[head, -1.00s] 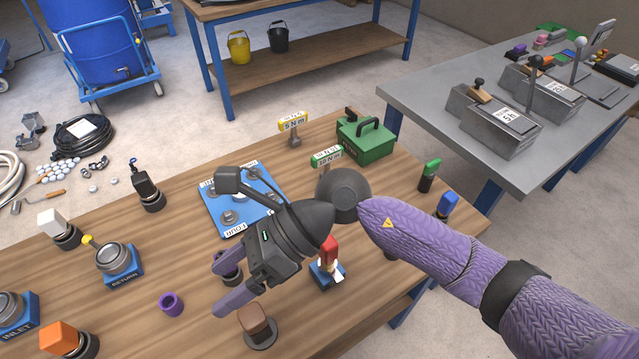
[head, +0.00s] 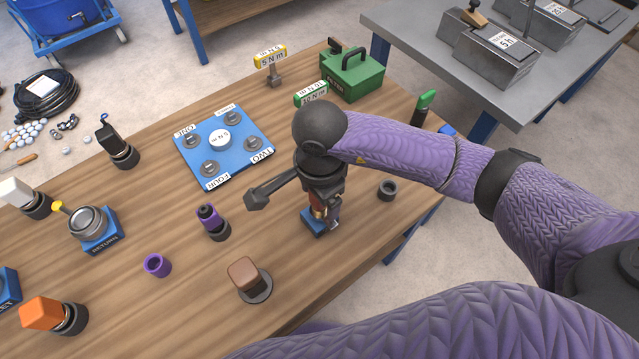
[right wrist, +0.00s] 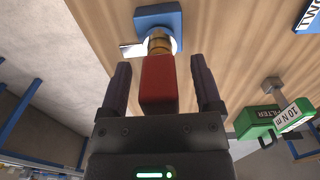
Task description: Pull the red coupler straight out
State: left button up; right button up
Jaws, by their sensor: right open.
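The red coupler (right wrist: 158,82) sits on a brass fitting (right wrist: 159,43) that rises from a small blue base (right wrist: 158,17) on the wooden table. In the head view only a little of the coupler (head: 317,203) shows, and the blue base (head: 314,221) is partly covered. My right gripper (right wrist: 162,75) is open, with one finger on each side of the coupler and a visible gap on both sides. In the head view my right gripper (head: 322,208) points down over the base, its fingers largely hidden. My left gripper is not in view.
A brown block on a round base (head: 244,276), a purple-topped fitting (head: 211,220) and a loose purple ring (head: 157,265) stand left of my right gripper. A dark ring (head: 387,189) is to its right. A blue plate (head: 180,165) and green case (head: 350,75) lie behind.

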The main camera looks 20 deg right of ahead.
jog(key=shift+c, duration=0.3)
grip_shut()
dwell(0.3)
jog(key=shift+r, duration=0.15)
jog(key=shift+r+p, duration=2.25)
jog(key=shift+r, duration=0.65)
jog(key=shift+r+p, duration=1.4)
jog(key=shift+r, duration=0.65)
